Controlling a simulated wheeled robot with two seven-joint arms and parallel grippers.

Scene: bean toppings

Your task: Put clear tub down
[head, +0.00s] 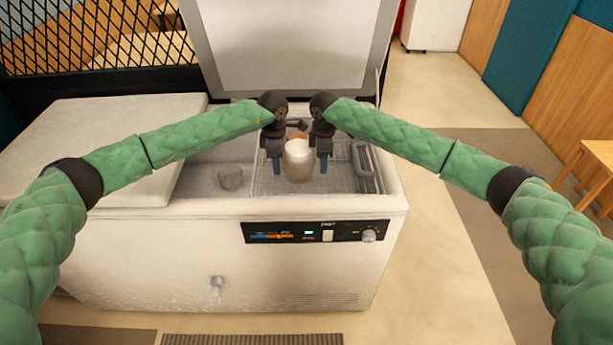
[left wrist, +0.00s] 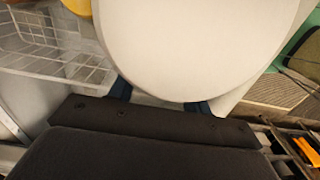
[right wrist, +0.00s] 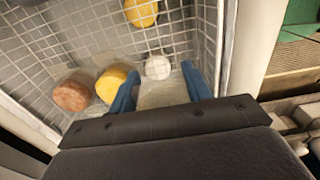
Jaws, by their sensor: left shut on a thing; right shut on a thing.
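The clear tub (head: 299,170), a translucent grey body with a white round lid, stands between my two grippers in the head view, inside the open freezer. Its white lid (left wrist: 190,45) fills the upper middle of the left wrist view. My left gripper (head: 277,168) is shut at the tub's left side, its blue fingertips partly under the lid. My right gripper (head: 323,166) is shut at its right side; the right wrist view shows a translucent piece between the blue fingers. Whether the tub's bottom touches the basket is hidden.
The white chest freezer (head: 170,245) has its lid (head: 290,45) raised behind. A greyish tub (head: 230,177) sits in the left compartment.

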